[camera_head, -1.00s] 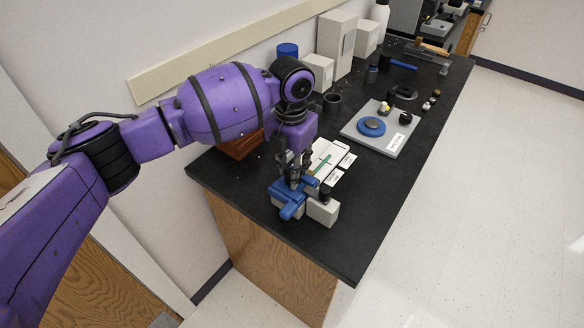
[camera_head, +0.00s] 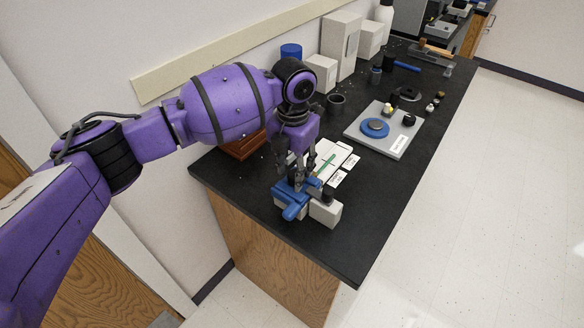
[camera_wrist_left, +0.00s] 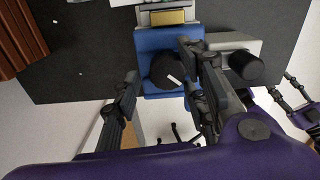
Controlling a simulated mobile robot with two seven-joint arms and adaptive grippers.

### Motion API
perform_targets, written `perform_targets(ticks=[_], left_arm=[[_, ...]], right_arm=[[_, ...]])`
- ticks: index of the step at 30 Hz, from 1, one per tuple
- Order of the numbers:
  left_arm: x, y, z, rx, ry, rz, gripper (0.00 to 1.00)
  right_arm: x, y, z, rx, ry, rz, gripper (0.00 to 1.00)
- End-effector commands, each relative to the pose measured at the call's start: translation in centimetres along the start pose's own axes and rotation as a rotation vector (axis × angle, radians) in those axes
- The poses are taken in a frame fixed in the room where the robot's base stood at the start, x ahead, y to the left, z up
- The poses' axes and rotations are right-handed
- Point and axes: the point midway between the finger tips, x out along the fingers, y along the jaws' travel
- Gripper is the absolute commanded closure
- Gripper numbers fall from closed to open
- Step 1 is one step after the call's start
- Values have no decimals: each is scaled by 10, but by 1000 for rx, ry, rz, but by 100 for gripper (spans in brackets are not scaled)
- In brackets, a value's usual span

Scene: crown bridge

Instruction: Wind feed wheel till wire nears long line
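The blue device (camera_head: 291,197) sits near the front end of the black bench. In the left wrist view, its blue body (camera_wrist_left: 150,42) carries a round black wheel (camera_wrist_left: 163,72) with a small white mark and a brass-coloured piece (camera_wrist_left: 167,17). My left gripper (camera_head: 296,168) points down over the device. In the left wrist view its fingers (camera_wrist_left: 160,100) are apart, one on each side of the wheel; contact cannot be told. Beside the device is a grey block (camera_head: 325,211) with a black knob (camera_wrist_left: 246,66). My right gripper (camera_wrist_left: 293,94) shows small at the right edge, fingers apart.
A white board with a green strip (camera_head: 326,164) and small label cards (camera_head: 338,178) lies behind the device. A grey plate (camera_head: 374,141) with a blue disc stands farther back. White boxes (camera_head: 340,42) line the wall. A red-brown box (camera_head: 242,147) is behind my left arm.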

Motion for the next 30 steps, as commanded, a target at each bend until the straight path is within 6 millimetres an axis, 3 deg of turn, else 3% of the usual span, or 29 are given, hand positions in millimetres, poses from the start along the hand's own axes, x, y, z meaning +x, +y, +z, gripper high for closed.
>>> perform_targets(ticks=[8,15,21,30], left_arm=[[-21,-1,2,2,-5,-2,60],[-73,0,1,-1,-6,0,60],[-106,0,0,0,-2,1,60],[-120,0,-1,0,1,1,60]], right_arm=[[1,0,-3,-3,5,-1,60],[0,0,-3,-2,5,-1,60],[0,0,-3,-1,5,-1,60],[0,0,-3,-1,5,-1,60]])
